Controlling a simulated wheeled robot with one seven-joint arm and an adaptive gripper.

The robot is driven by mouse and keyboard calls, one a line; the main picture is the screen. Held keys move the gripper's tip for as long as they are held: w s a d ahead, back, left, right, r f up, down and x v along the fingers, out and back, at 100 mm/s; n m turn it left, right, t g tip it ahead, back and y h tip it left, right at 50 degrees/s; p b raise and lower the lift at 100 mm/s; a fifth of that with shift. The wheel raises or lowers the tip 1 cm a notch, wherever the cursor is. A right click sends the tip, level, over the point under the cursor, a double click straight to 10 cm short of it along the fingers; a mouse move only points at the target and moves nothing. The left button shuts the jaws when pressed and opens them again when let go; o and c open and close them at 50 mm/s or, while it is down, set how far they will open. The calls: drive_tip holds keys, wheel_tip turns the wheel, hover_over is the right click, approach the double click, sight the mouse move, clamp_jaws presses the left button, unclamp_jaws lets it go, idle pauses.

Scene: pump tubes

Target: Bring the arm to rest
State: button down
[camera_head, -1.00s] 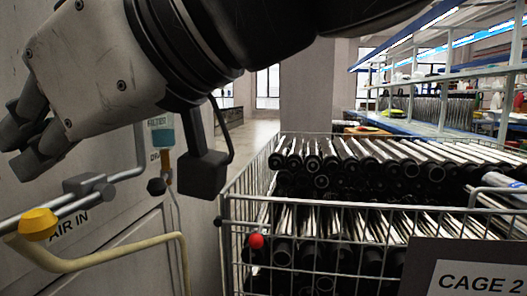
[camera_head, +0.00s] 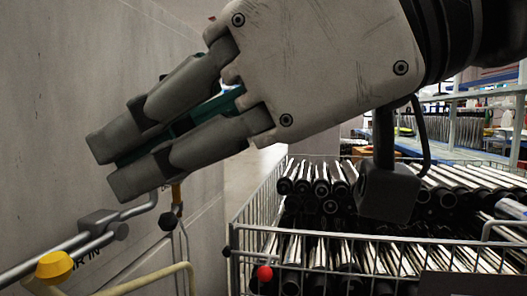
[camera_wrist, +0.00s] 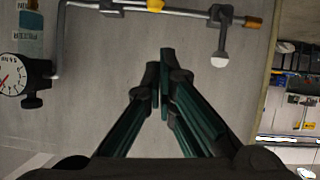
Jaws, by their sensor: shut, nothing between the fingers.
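My gripper (camera_head: 108,165) fills the upper middle of the head view and points left and a little down. Its grey fingers lie close together and hold nothing. In the wrist view its dark green fingers (camera_wrist: 160,65) meet at the tips, with the grey panel behind them. The gripper is up in the air, in front of the grey wall and above the pipework. My arm comes in from the upper right of the head view. No object touches the fingers.
A wire cage (camera_head: 240,236) full of black-ended tubes (camera_head: 330,190) stands below right. A pipe with a yellow fitting (camera_head: 54,266) is at the lower left. A pressure gauge (camera_wrist: 12,74) shows in the wrist view. Shelving (camera_head: 500,95) stands at the back right.

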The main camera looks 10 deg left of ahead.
drive_tip(key=d+f+m+h, duration=1)
drive_tip(key=d+f+m, duration=0.3)
drive_tip(key=d+f, duration=0.95)
drive_tip(key=s+d+f+m+g+h, duration=0.2)
drive_tip(key=s+d+f+m+h, duration=0.1)
drive_tip(key=s+d+f+m, duration=0.3)
wheel_tip(320, 180, up, 32)
drive_tip(key=w+d+n+t+p, duration=0.1)
drive_tip(key=t+p, duration=0.3)
drive_tip(key=p, duration=2.6)
drive_tip(key=shift+t+p, duration=0.3)
drive_tip(key=shift+p, duration=0.1)
drive_tip(key=shift+w+f, duration=0.1)
